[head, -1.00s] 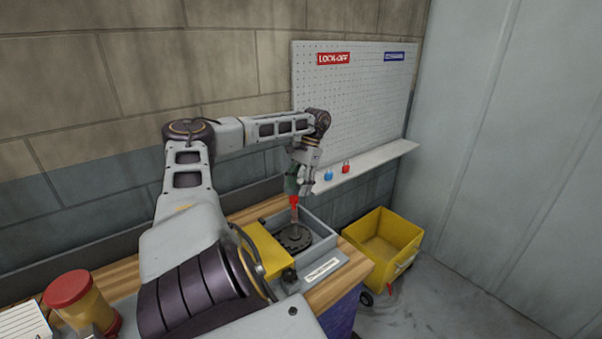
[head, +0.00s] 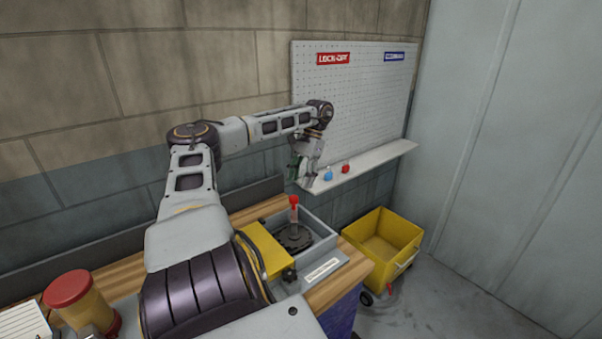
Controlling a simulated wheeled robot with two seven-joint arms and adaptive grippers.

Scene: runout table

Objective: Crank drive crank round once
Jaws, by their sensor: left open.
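The drive crank has a red knob (head: 294,200) on an upright handle, above a dark toothed wheel (head: 295,238). The wheel sits in a grey open box (head: 322,232) on the wooden bench, with a yellow cover (head: 265,249) to its left. My left gripper (head: 301,184) is open and empty, above and behind the red knob and apart from it. Its fingers are small in the view. My right gripper is not in view.
A pegboard (head: 360,90) hangs on the wall, with a shelf (head: 368,166) below it holding a blue padlock (head: 328,175) and a red padlock (head: 346,169). A yellow wheeled bin (head: 383,245) stands right of the bench. A red-lidded jar (head: 75,300) is at the lower left.

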